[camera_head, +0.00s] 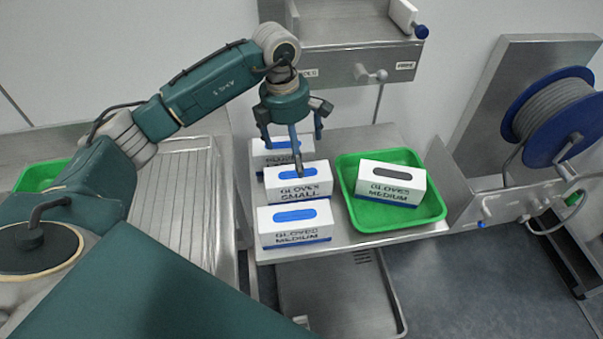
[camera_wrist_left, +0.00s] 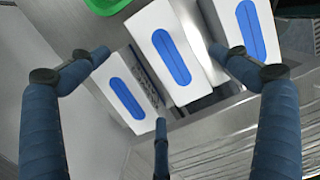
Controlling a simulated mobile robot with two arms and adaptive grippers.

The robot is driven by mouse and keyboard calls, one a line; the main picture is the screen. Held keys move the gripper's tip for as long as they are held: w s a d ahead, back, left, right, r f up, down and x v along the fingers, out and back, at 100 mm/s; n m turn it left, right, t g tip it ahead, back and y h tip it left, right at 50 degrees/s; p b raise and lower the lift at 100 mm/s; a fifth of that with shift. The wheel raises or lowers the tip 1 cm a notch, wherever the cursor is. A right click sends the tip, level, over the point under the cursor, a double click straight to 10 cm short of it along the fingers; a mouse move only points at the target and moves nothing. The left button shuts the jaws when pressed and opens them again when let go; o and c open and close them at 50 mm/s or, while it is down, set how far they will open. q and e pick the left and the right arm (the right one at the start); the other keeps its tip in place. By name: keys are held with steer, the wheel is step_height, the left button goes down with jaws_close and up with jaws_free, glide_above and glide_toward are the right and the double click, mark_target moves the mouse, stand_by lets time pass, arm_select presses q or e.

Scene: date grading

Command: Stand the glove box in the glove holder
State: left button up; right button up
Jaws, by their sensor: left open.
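Three white glove boxes with blue openings stand in a row on a metal table: a back one (camera_head: 275,153), a middle one marked SMALL (camera_head: 297,183) and a front one marked MEDIUM (camera_head: 293,228). A fourth box (camera_head: 391,184), with a dark opening, sits in a green tray. My left gripper (camera_head: 294,155) is open over the back and middle boxes, fingers pointing down. In the left wrist view its fingers spread either side of the middle box (camera_wrist_left: 172,55), with nothing held. Which fixture is the glove holder I cannot tell. My right gripper is not in view.
The green tray (camera_head: 427,211) fills the table's right part. A steel wall unit (camera_head: 340,65) with a knob hangs behind the table. A metal bracket (camera_head: 452,180) and a blue hose reel (camera_head: 550,118) stand at right. A ridged steel drainer (camera_head: 178,205) lies left.

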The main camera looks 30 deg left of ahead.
mark_target(294, 169)
arm_select(q)
steer(key=f, duration=0.2)
steer(key=f+p, duration=0.1)
steer(key=shift+s+a+f, duration=0.25)
steer(key=shift+s, duration=0.1)
steer(key=shift+f, duration=0.25)
steer(key=shift+d+f+p, duration=0.2)
steer(key=shift+f+p, duration=0.1)
steer(key=shift+p, duration=0.1)
steer(key=f, duration=0.1)
steer(key=f+p, duration=0.2)
steer(key=shift+w+d+f, duration=0.15)
steer(key=shift+d+f, duration=0.2)
steer(key=shift+a+f, duration=0.1)
steer(key=shift+f, duration=0.35)
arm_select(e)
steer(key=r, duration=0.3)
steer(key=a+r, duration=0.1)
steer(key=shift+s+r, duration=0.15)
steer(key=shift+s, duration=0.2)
arm_select(q)
steer(key=shift+c, duration=0.3)
